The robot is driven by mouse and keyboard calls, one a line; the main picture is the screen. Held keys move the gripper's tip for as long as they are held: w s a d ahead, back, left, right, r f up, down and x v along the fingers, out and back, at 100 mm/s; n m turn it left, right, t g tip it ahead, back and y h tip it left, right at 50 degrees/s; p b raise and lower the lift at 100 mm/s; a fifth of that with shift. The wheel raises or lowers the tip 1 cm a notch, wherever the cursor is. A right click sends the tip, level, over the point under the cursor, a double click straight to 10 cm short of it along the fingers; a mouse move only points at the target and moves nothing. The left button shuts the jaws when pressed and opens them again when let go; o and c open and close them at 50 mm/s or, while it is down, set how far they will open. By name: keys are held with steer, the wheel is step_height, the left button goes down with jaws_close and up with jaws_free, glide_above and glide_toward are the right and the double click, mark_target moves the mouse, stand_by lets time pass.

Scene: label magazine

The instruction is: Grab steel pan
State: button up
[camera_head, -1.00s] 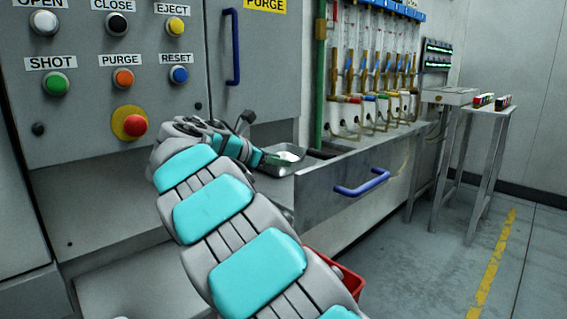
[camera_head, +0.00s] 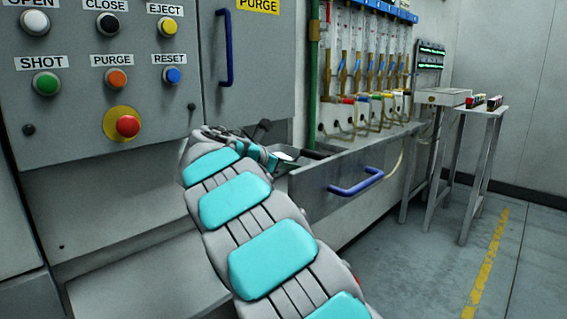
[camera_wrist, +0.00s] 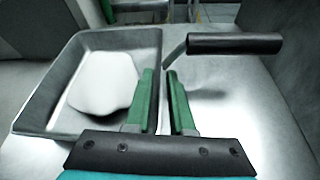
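The steel pan (camera_wrist: 62,60) is a shallow rectangular tray with a white mass inside, at the left of the wrist view. A dark cylindrical handle (camera_wrist: 236,44) on a thin bent rod stands up beside its right wall. My gripper (camera_wrist: 164,82) has two green fingers, spaced apart, at the pan's right wall. The left finger overlaps the pan's inside and the right finger is outside it. I cannot tell whether either touches the wall. In the head view the pan (camera_head: 312,153) is small and partly hidden by my gripper (camera_head: 273,160).
A grey drawer front (camera_head: 318,190) with a blue handle (camera_head: 356,182) stands right of my arm. A button panel (camera_head: 75,130) is at left. A side table (camera_head: 480,112) with small items is at right. The floor at right is clear.

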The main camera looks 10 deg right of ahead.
jaws_close()
stand_by(1.1)
